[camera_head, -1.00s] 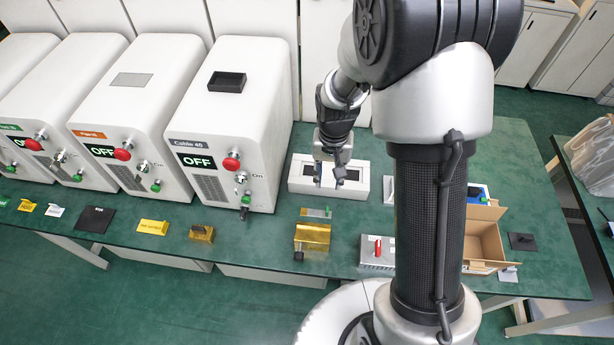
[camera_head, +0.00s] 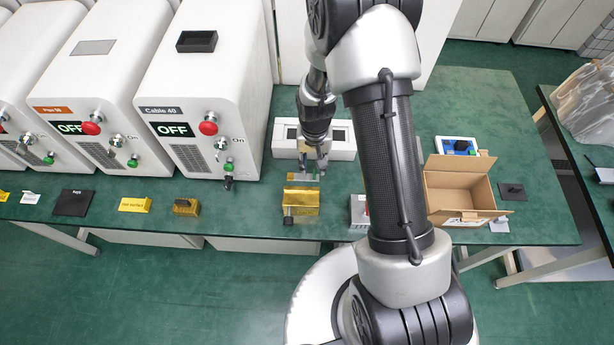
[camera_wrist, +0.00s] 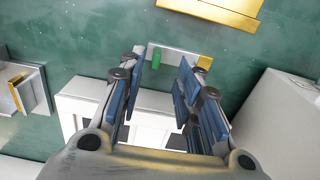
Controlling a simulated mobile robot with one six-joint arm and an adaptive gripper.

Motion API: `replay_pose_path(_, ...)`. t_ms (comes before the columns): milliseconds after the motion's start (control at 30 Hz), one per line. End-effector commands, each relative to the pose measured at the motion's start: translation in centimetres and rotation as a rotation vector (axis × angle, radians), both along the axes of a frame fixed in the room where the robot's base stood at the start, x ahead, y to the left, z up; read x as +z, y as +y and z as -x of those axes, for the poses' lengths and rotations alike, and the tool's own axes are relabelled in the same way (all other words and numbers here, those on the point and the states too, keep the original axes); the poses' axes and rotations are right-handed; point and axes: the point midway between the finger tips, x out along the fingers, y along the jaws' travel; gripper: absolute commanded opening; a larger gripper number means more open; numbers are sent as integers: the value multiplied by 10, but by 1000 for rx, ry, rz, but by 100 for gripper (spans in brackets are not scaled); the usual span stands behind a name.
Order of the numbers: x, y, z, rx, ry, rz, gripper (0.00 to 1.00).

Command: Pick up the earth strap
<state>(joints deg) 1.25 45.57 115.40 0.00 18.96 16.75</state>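A small pale plate with a green upright piece and a brass-coloured end, which may be the earth strap (camera_wrist: 174,65), lies on the green bench. It shows between and just beyond my fingertips in the wrist view. My gripper (camera_wrist: 162,78) is open, with its blue-padded fingers apart and nothing between them. In the head view my gripper (camera_head: 313,167) hangs over the bench just behind a yellow block (camera_head: 301,201). The plate is largely hidden there by my gripper and the block.
A white two-window tray (camera_head: 342,150) stands behind my gripper. White machine cabinets (camera_head: 205,95) marked OFF are to the left.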

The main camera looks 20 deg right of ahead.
Motion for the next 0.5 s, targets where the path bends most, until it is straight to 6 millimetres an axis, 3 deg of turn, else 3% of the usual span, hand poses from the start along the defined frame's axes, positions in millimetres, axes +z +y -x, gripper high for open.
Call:
replay_pose_path(233,-41,-5,1,0,4,1,32)
replay_pose_path(500,-44,-5,0,0,0,1,32)
